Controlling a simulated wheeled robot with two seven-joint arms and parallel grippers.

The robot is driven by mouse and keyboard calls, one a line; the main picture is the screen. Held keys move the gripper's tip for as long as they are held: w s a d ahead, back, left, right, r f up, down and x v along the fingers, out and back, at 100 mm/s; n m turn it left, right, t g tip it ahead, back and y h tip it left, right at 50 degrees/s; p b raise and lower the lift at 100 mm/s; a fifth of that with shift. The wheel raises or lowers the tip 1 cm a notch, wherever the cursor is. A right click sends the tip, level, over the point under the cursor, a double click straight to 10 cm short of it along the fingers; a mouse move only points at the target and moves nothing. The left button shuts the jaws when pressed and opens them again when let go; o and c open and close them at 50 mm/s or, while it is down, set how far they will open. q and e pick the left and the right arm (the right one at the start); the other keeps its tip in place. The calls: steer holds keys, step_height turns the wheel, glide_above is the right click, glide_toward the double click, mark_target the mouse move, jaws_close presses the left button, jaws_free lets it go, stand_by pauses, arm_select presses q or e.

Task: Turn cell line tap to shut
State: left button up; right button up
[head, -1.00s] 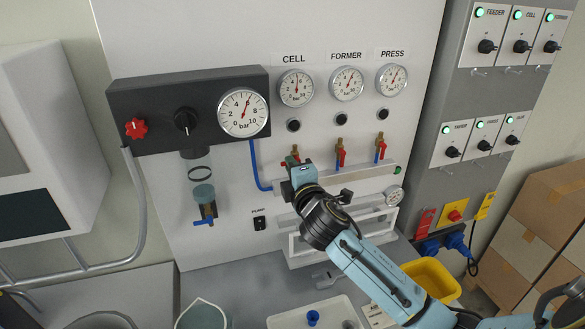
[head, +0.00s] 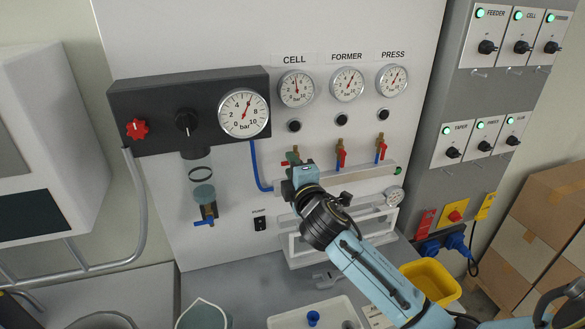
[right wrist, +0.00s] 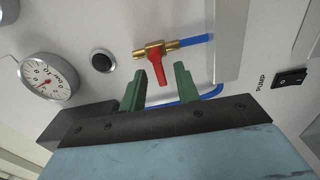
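The cell line tap is on the wall panel under the CELL gauge (head: 296,88). In the right wrist view it is a brass body (right wrist: 152,49) with a red lever (right wrist: 157,69). The lever points across the body, not along the pipe. My right gripper (right wrist: 158,88) is open; its two green fingers stand either side of the lever's end, with visible gaps. In the head view my right gripper (head: 292,163) covers most of this tap. My left gripper is not in view.
The FORMER tap (head: 341,158) and PRESS tap (head: 381,150) are close to the right, levers hanging down. A blue pipe (head: 256,168) runs left of the cell tap. A black regulator block (head: 155,112) juts out at the upper left. A white rack (head: 293,246) stands below.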

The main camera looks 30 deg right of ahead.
steer(key=b+v, duration=0.1)
steer(key=v, duration=1.2)
steer(key=shift+s+b, duration=0.2)
steer(key=shift+b, duration=0.2)
steer(key=shift+a, duration=0.1)
